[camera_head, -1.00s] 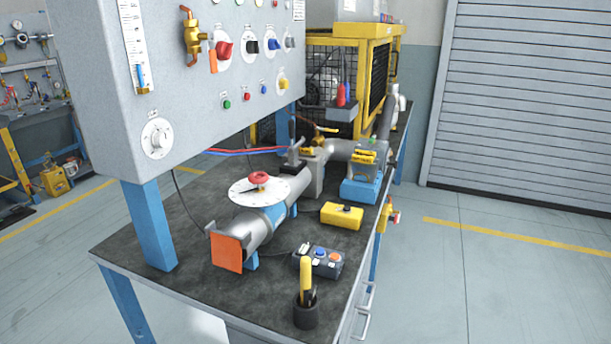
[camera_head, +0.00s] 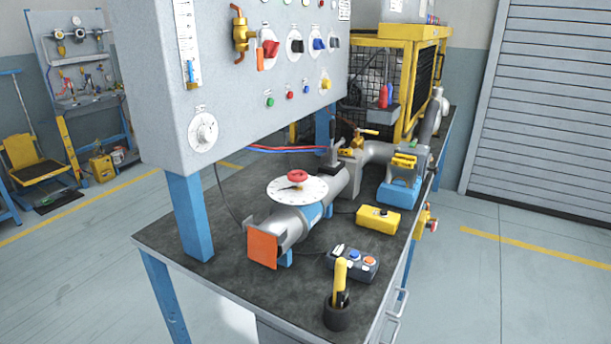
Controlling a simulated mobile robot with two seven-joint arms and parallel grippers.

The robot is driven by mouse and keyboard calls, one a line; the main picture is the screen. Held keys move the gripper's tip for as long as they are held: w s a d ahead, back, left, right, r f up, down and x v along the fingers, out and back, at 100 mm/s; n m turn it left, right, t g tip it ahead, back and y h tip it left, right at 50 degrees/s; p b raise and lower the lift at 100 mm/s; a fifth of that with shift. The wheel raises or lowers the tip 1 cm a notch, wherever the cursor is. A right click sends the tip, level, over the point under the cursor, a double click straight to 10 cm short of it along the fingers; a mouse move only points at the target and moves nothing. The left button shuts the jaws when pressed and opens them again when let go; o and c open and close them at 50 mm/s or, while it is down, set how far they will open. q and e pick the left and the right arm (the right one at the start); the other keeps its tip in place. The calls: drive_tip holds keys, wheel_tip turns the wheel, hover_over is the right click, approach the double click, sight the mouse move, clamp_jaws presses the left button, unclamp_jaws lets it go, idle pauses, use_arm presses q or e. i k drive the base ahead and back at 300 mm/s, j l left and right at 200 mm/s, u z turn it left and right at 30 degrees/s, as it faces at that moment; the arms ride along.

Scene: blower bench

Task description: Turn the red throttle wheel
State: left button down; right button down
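The red throttle wheel (camera_head: 298,176) is a small red handwheel on top of a round white dial plate (camera_head: 283,190) with marks and a dark pointer. The dial sits on a grey pipe (camera_head: 292,222) lying along the bench, with an orange square plate (camera_head: 263,250) at its near end. Nothing visible touches the wheel. Neither of my grippers shows in the head view.
The dark bench top (camera_head: 210,279) also bears a yellow box (camera_head: 378,220), a button box (camera_head: 353,264) and a black cup (camera_head: 337,317) holding a yellow-handled thing. A grey control panel (camera_head: 235,110) on blue posts overhangs the bench's left side. Open floor lies to the right.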

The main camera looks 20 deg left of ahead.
sight(297, 177)
drive_tip(key=u, duration=0.2)
drive_tip(key=i+l+u, duration=0.15)
drive_tip(key=l+u, duration=0.2)
drive_tip(key=i+l+u, duration=0.1)
drive_tip(key=l+u, duration=0.2)
drive_tip(key=i+l+u, duration=0.15)
drive_tip(key=l, duration=0.2)
drive_tip(key=l+u, duration=0.1)
drive_tip(key=l, duration=0.2)
drive_tip(key=i+l, duration=0.15)
drive_tip(key=l, duration=0.55)
drive_tip(key=i+l+u, duration=0.1)
drive_tip(key=l, duration=0.6)
drive_tip(key=i+l, duration=0.1)
drive_tip(key=l, duration=0.65)
drive_tip(key=i+l+u, duration=0.1)
drive_tip(key=l, duration=0.6)
